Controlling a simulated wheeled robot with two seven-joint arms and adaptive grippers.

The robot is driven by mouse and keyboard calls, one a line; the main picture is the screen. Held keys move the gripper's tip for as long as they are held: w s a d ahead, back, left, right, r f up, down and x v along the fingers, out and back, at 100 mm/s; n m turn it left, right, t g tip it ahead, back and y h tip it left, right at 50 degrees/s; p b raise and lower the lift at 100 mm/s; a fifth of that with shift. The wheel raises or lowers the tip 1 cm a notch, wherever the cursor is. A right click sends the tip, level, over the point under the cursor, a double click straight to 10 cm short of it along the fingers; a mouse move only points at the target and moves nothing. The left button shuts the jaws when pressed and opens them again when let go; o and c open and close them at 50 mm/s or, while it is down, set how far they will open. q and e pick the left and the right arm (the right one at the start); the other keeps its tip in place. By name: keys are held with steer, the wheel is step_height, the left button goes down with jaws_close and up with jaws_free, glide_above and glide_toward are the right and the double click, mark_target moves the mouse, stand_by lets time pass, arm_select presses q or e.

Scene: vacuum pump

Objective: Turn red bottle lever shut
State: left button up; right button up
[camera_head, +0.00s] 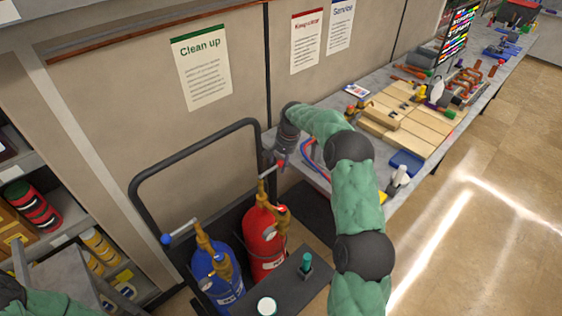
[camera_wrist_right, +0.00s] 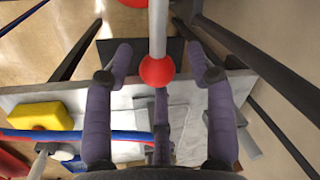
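The red bottle (camera_head: 264,243) stands upright in a black cart, with a brass valve on top. Its lever is a pale rod ending in a red ball (camera_head: 281,163), pointing up and right. My right gripper (camera_head: 273,157) is at the ball end of this lever. In the right wrist view the red ball (camera_wrist_right: 157,71) and its rod lie between the spread purple fingers of the right gripper (camera_wrist_right: 163,60). The fingers look open; contact with the ball cannot be told.
A blue bottle (camera_head: 216,272) with a blue-tipped lever (camera_head: 166,239) stands left of the red one. The cart's black handle (camera_head: 190,157) rises behind them. A long workbench (camera_head: 330,104) with boards and tools runs along the wall. A shelf (camera_head: 65,232) stands at the left.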

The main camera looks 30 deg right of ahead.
step_height(320, 180, up, 12)
steer(key=s+d, duration=0.1)
steer(key=shift+s+d, duration=0.3)
stand_by(0.7)
